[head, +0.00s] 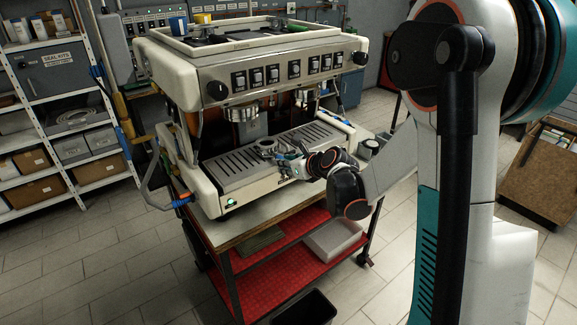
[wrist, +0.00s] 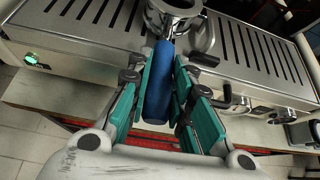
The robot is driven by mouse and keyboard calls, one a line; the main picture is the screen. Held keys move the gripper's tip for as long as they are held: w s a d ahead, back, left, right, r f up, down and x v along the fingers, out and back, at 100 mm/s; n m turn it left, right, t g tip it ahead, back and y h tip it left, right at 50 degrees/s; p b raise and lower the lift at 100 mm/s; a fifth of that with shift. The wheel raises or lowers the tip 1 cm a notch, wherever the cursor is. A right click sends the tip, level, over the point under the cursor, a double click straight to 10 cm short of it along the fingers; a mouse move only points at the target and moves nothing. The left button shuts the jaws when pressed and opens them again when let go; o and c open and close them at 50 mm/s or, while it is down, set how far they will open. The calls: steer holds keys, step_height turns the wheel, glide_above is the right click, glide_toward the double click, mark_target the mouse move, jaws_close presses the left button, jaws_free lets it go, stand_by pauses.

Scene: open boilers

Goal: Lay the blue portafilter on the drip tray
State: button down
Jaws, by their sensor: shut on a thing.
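The blue portafilter shows in the wrist view as a blue handle (wrist: 159,88) with a round metal head (wrist: 174,14) at the top of the picture. My gripper (wrist: 166,70) is shut on the blue handle, with its teal fingers on both sides. The drip tray (wrist: 92,30) is a slotted metal surface under and around the portafilter's head. I cannot tell whether the head touches it. In the head view, my gripper (head: 291,166) is at the tray's front edge, with the metal head (head: 266,148) over the middle of the drip tray (head: 222,170). The handle is mostly hidden there.
The espresso machine (head: 262,75) stands on a cart with red shelves (head: 262,268). Its groups hang above the tray's back. A small metal pitcher (head: 369,148) stands at the right. Slotted tray surface is clear on both sides of the portafilter's head.

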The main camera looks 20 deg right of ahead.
steer(key=shift+s+f, duration=0.1)
steer(key=shift+f, duration=0.05)
steer(key=c, duration=1.4)
jaws_free()
steer(key=shift+o, duration=0.2)
steer(key=shift+s+d, duration=0.1)
